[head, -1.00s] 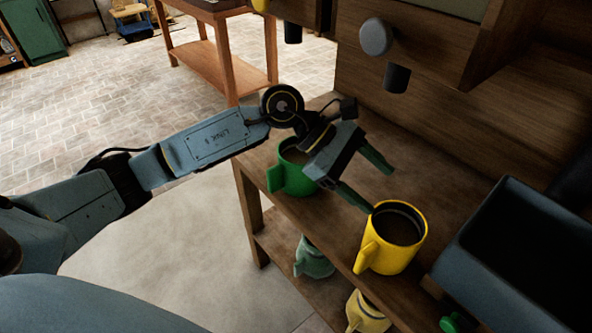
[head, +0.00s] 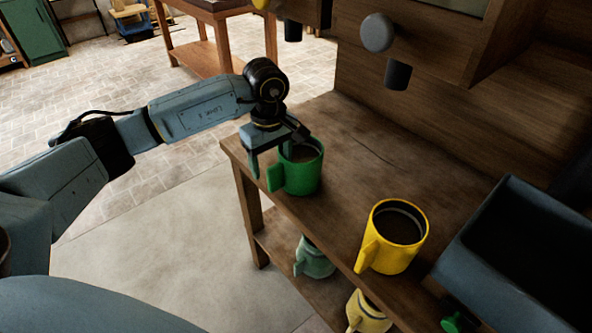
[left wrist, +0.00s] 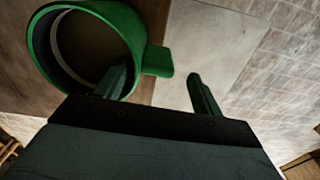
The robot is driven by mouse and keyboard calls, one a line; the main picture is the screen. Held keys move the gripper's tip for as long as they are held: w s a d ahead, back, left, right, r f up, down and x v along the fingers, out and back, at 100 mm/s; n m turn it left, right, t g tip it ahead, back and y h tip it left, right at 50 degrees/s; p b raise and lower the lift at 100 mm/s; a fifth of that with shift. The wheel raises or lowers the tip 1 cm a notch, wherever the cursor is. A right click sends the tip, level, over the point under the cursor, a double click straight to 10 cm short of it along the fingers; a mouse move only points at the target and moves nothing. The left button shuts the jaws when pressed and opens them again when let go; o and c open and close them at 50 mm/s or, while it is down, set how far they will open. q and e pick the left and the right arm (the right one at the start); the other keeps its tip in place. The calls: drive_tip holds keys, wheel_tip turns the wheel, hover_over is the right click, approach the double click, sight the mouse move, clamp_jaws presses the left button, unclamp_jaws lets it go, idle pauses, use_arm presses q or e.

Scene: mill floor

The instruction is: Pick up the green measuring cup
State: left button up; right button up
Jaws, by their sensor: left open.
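The green measuring cup (head: 304,178) stands upright on the wooden bench, near its left end, its handle toward the left. It also shows in the left wrist view (left wrist: 132,28), with its open mouth and the handle. My left gripper (head: 270,164) is open and points down over the cup's handle side. In the left wrist view its two fingers (left wrist: 160,76) lie on either side of the handle; one finger overlaps the cup's mouth in the picture. I cannot tell whether either finger touches the cup. My right gripper is not in view.
A yellow cup (head: 393,240) stands on the bench to the right, beside a dark blue bin (head: 478,232). A pale green jug (head: 314,258) and a pale yellow jug (head: 366,314) sit on the lower shelf. The bench top behind the cups is clear.

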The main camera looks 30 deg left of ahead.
sight(277, 188)
use_arm(q)
drive_tip(key=f, duration=0.5)
drive_tip(key=shift+w+d+f, duration=0.15)
drive_tip(key=shift+d+f, duration=0.2)
drive_tip(key=shift+r, duration=0.1)
drive_tip(key=c, duration=1.5)
